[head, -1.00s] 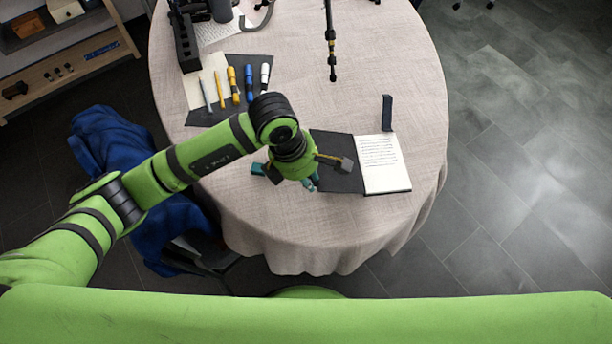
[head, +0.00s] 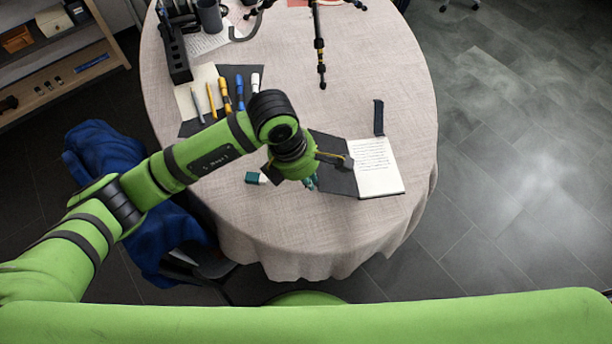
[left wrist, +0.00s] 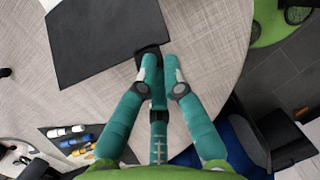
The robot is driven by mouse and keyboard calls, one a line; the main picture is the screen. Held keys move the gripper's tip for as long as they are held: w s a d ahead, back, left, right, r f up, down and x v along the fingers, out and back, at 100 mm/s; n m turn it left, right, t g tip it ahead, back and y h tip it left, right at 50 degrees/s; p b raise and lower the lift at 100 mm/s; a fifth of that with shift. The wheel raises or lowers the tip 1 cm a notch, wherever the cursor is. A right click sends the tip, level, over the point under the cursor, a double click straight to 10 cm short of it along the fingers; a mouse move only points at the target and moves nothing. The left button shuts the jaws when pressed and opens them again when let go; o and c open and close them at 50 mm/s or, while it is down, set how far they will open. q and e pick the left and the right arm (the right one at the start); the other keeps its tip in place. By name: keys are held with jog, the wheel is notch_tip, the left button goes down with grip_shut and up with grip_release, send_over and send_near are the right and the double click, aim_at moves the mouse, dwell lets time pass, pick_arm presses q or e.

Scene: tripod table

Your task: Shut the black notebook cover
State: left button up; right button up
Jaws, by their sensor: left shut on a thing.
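The black notebook lies open near the table's front right edge. Its dark cover (head: 342,182) is spread to the left, and its white written pages (head: 375,166) are on the right. The cover also shows in the left wrist view (left wrist: 105,38). My left gripper (left wrist: 153,58) is at the cover's outer edge, its teal fingers shut on a small black piece there that looks like a tab of the cover. My right gripper is not in view.
Several markers (head: 226,97) lie on a dark sheet at the left. A black tripod leg (head: 321,62) stands at the back. A blue cloth (head: 120,185) hangs over a chair at the left.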

pick_arm(q)
jog(key=shift+w+d+r, duration=0.1)
jog(key=shift+d+r, duration=0.5)
jog(key=shift+r, duration=0.25)
jog(key=shift+c, duration=0.2)
jog(key=shift+p, duration=0.3)
jog(key=shift+d+r, duration=0.25)
jog(key=shift+r, duration=0.05)
jog(key=shift+w+d+r, duration=0.1)
jog(key=shift+d+r, duration=0.4)
jog(key=shift+d, duration=0.05)
jog(key=shift+d+r, duration=0.1)
jog(key=shift+w+d+r, duration=0.1)
jog(key=shift+d+r, duration=0.1)
jog(key=shift+d, duration=0.1)
grip_shut()
jog(key=shift+d+r, duration=0.35)
jog(key=shift+d, duration=0.2)
jog(key=shift+w+d+r, duration=0.1)
